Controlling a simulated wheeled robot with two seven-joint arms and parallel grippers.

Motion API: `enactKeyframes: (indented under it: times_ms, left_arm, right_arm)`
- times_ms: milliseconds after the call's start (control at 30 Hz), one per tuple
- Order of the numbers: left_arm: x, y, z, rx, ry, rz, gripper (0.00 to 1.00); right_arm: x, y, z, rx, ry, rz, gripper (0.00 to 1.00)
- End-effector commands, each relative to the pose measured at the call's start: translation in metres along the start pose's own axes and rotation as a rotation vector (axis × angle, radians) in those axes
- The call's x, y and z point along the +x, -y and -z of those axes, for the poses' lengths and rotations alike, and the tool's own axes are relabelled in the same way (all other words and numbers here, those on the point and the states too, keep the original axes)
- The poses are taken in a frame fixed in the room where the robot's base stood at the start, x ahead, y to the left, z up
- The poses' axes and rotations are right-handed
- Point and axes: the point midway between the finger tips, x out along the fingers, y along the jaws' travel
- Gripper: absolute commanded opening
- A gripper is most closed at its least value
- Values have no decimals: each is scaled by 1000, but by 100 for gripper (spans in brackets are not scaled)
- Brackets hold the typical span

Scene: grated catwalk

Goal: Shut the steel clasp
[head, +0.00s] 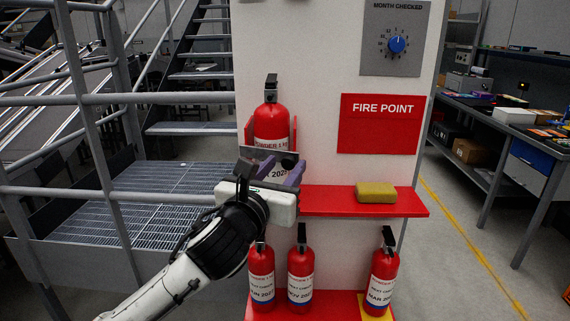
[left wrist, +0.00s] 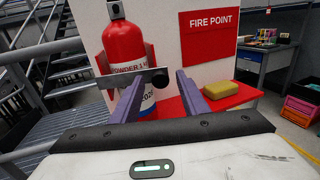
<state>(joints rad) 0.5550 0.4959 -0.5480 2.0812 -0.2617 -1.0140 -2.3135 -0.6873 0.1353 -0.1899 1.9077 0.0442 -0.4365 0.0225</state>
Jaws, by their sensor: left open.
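A red fire extinguisher (head: 270,122) stands upright in a red bracket on the white panel; it also shows in the left wrist view (left wrist: 124,42). The steel clasp (left wrist: 120,78) is a flat grey bar with a dark end piece (left wrist: 160,76), crossing in front of this extinguisher. I cannot tell whether it touches the bracket's right side. My left gripper (head: 284,170) is open in front of the extinguisher's lower part. In the left wrist view its purple fingers (left wrist: 162,84) stand on either side of the clasp's dark end; contact is unclear. My right gripper is not in view.
A red shelf (head: 330,201) holds a yellow sponge (head: 376,192) right of my gripper. Several extinguishers (head: 300,274) stand below. A red FIRE POINT sign (head: 379,124) and a dial (head: 397,45) are on the panel. Railings (head: 100,150) stand left, a workbench (head: 500,120) right.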

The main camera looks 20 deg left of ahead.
Motion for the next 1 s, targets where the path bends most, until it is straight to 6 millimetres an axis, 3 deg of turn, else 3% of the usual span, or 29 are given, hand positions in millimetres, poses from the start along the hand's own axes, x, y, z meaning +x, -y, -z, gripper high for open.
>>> enactKeyframes:
  times_ms: [133,400,433,667,1000]
  left_arm:
    - [10,0,0,-1,0,0,41]
    - [12,0,0,-1,0,0,41]
    - [12,0,0,-1,0,0,39]
    - [12,0,0,-1,0,0,1]
    - [31,7,1,-2,-4,-139,0]
  right_arm:
    - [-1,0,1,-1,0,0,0]
    - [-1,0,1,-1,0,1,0]
    - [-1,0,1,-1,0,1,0]
    - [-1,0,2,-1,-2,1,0]
    - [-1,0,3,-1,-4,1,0]
